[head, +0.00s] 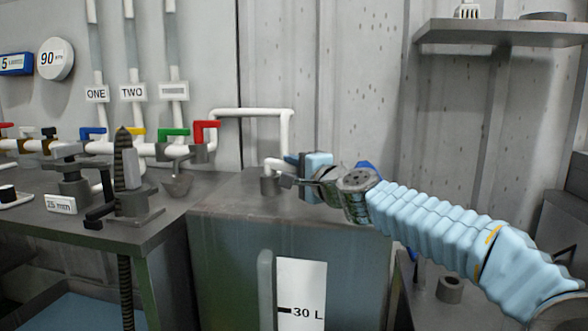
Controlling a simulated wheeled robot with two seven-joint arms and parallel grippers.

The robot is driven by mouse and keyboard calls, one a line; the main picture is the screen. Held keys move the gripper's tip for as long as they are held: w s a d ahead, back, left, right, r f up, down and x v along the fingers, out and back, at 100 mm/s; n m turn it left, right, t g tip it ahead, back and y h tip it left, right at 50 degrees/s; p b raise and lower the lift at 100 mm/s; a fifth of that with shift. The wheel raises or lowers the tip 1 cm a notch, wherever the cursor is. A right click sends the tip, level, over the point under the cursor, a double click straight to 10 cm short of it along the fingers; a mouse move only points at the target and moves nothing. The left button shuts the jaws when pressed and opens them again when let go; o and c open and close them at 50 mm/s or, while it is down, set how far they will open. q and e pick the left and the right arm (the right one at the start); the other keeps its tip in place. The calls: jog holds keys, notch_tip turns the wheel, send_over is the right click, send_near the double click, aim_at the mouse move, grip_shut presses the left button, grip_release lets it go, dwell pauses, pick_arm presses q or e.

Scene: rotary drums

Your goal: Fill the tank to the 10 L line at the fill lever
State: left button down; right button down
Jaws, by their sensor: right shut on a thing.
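The tank (222,262) stands at the lower middle, with a grey top. A white scale plate (303,270) on its front shows a black mark labelled 30 L, beside a vertical grey strip (265,290). A 10 L line is not in view. A white pipe (255,112) comes down to a grey fitting (270,186) on the tank top. My right gripper (293,182) comes in from the right and is shut just right of this fitting. It appears to hold the fill lever, which the jaws mostly hide. My left gripper is not in view.
Pipes with blue, yellow, green and red valve handles (205,130) run along the wall at left, under ONE and TWO signs. A shelf (500,33) hangs at upper right.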

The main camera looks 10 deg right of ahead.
jog(key=shift+w+d+f+n+g+y+b, duration=0.15)
jog(key=shift+d+f+n+g+y+b, duration=0.1)
jog(key=shift+y+b, duration=0.3)
jog(key=shift+w+d+f+n+g+y+b, duration=0.15)
jog(key=shift+n+y+b, duration=0.15)
jog(key=shift+b, duration=0.4)
jog(key=shift+w+d+r+n+g+y+b, duration=0.1)
jog(key=shift+w+n+g+y+b, duration=0.2)
jog(key=shift+n+y, duration=0.2)
jog(key=shift+w+d+r+n+g+y, duration=0.2)
jog(key=shift+n+g+y, duration=0.15)
jog(key=shift+y, duration=0.3)
jog(key=shift+w+r+n+g+y+p, duration=0.2)
jog(key=shift+n+g+y+p, duration=0.15)
jog(key=shift+n+g+y, duration=0.2)
jog(key=shift+w+d+n+y+p, duration=0.1)
jog(key=shift+w+n+y+p, duration=0.05)
jog(key=shift+n+y+p, duration=0.15)
jog(key=shift+f+n+g+y, duration=0.1)
jog(key=shift+n+g+y, duration=0.15)
jog(key=shift+g+y, duration=0.25)
